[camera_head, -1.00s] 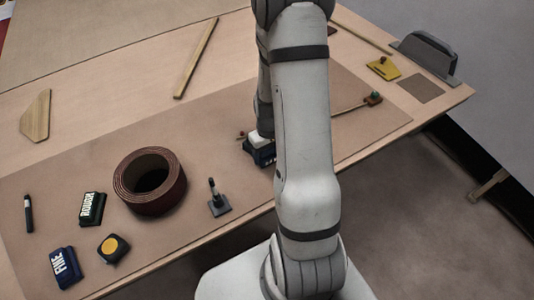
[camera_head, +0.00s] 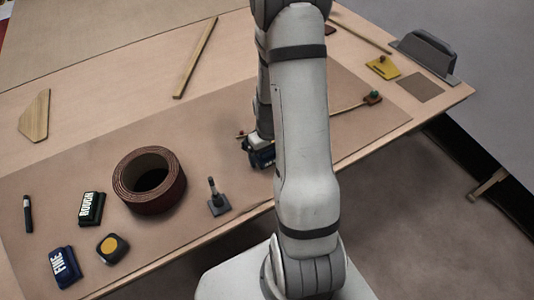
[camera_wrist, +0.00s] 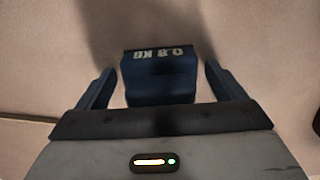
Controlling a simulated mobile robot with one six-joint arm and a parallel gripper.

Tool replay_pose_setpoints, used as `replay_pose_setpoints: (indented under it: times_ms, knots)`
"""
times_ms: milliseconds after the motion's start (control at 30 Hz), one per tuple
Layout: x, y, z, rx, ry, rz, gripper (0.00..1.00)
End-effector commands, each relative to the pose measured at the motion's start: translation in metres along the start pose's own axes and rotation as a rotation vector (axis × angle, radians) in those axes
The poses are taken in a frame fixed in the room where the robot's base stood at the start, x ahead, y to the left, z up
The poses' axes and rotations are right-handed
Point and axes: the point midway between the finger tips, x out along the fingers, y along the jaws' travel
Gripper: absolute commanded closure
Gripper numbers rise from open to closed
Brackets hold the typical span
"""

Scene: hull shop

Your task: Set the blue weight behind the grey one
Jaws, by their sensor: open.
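The blue weight (camera_wrist: 160,78), marked "0.8 KG", lies between the two blue fingers of my gripper (camera_wrist: 160,88) in the wrist view. Gaps show between the weight and both fingers, so the gripper is open around it. In the head view the blue block (camera_head: 262,158) shows low at the end of my arm, on the brown mat, with my arm link hiding its right side. I cannot pick out a grey weight for certain; it may be hidden behind my arm.
On the brown mat (camera_head: 120,215) stand a dark red roll (camera_head: 178,190), a small dark upright-pin stand (camera_head: 218,200), a "ROUGH" block (camera_head: 91,208), a blue "FINE" block (camera_head: 65,266) and a tape measure (camera_head: 112,248). A grey handled tool (camera_head: 428,55) stands far right.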

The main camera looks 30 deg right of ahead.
Motion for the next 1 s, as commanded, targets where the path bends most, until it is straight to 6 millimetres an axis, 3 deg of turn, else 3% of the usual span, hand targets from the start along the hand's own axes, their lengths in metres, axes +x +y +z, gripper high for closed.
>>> replay_pose_setpoints:
  times_ms: [167,600,867,1000]
  knots:
    - [-0.010,0.000,-0.001,-0.001,0.003,0.001,0.10]
    - [-0.091,0.000,-0.001,-0.001,0.005,0.002,0.10]
    - [-0.121,-0.001,0.000,-0.002,0.002,0.001,0.10]
    - [-0.140,-0.012,0.003,-0.002,0.021,0.007,0.10]
